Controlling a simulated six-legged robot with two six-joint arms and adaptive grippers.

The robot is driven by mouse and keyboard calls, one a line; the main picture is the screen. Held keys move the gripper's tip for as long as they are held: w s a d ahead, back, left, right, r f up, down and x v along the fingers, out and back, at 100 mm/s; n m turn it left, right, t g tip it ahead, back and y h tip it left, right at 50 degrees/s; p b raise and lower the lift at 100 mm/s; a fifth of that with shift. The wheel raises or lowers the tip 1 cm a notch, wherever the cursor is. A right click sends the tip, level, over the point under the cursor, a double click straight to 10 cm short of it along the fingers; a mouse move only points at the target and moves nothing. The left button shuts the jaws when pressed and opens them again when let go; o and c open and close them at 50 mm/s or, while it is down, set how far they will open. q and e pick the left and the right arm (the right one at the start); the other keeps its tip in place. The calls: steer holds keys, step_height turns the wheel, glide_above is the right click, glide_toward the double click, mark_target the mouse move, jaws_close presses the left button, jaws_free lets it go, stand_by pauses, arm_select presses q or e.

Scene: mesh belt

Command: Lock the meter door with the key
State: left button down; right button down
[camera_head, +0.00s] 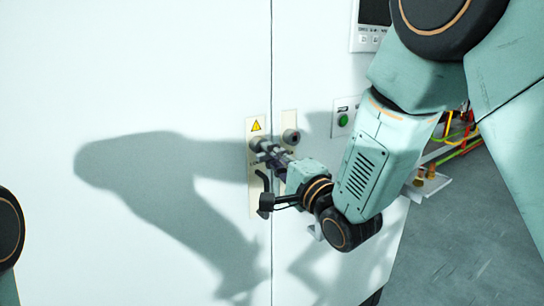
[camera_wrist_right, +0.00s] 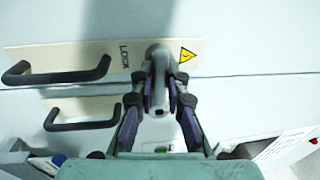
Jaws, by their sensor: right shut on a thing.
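The white meter door (camera_head: 190,60) fills the left of the head view, with a vertical seam at its right edge. Its cream plate (camera_head: 253,208) carries a yellow warning triangle (camera_head: 256,125), a round lock and a dark handle (camera_head: 262,183). In the wrist view this plate (camera_wrist_right: 30,58) reads "LOCK" and the handle (camera_wrist_right: 55,77) shows left of my fingers. My right gripper (camera_head: 267,150) is at the lock. In the wrist view the right gripper (camera_wrist_right: 159,82) is shut on a grey key (camera_wrist_right: 157,93). Its tip is hidden, so I cannot tell how deep it sits. My left gripper is out of view.
A green button (camera_head: 343,120) and coloured pipes (camera_head: 455,140) are farther right. Grey floor (camera_head: 450,240) is clear at lower right.

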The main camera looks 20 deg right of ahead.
steer(key=n, duration=0.3)
steer(key=shift+w+d+n+y+b, duration=0.1)
steer(key=shift+n+y+b, duration=0.3)
steer(key=n, duration=0.4)
steer(key=shift+n+g+y+b, duration=0.3)
steer(key=shift+y, duration=0.1)
steer(key=shift+n, duration=0.9)
steer(key=shift+f+n+y, duration=0.1)
steer(key=shift+n+y, duration=0.2)
steer(key=shift+n, duration=0.8)
